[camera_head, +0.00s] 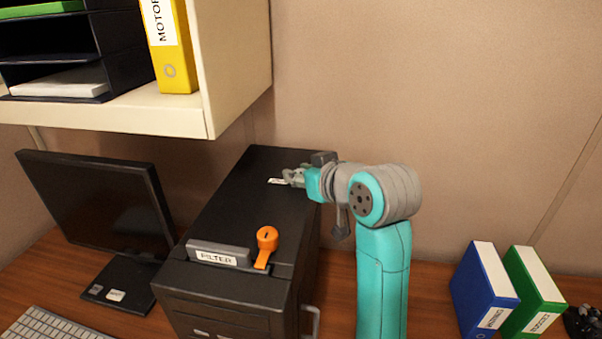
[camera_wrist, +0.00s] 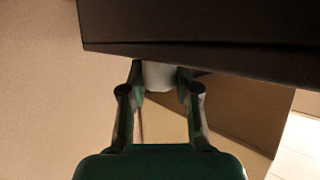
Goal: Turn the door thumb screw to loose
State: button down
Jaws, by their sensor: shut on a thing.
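A black computer case (camera_head: 245,195) stands on the desk. My gripper (camera_head: 290,178) reaches in from the right over its far end, with its fingertips beside a small white label (camera_head: 276,181). In the wrist view, my two fingers close from both sides on a pale, round knob, which I take for the door thumb screw (camera_wrist: 159,76). The knob sits against the edge of a dark panel (camera_wrist: 200,30). My fingers hide the screw in the head view. I cannot tell how far it is turned.
An orange lever (camera_head: 267,240) and a grey piece marked FILTER (camera_head: 217,252) are at the case's near end. A monitor (camera_head: 95,203) stands left, and a shelf (camera_head: 165,110) hangs above left. Blue (camera_head: 483,290) and green binders (camera_head: 533,288) stand at the right.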

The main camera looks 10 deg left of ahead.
jog(key=n+g+y, duration=0.2)
jog(key=n+g, duration=0.1)
jog(key=n+g+y, duration=0.2)
jog(key=n, duration=0.1)
jog(key=shift+w+d+g, duration=0.1)
jog(key=shift+g, duration=0.3)
jog(key=n+g+y, duration=0.1)
jog(key=n+g, duration=0.2)
jog(key=g, duration=0.1)
jog(key=shift+n, duration=0.4)
jog(key=shift+n+g, duration=1.6)
jog(key=shift+g, duration=0.4)
jog(key=shift+h, duration=0.4)
jog(key=c, duration=0.8)
grip_release()
notch_tip(320, 180, up, 10)
jog(key=shift+f, duration=0.1)
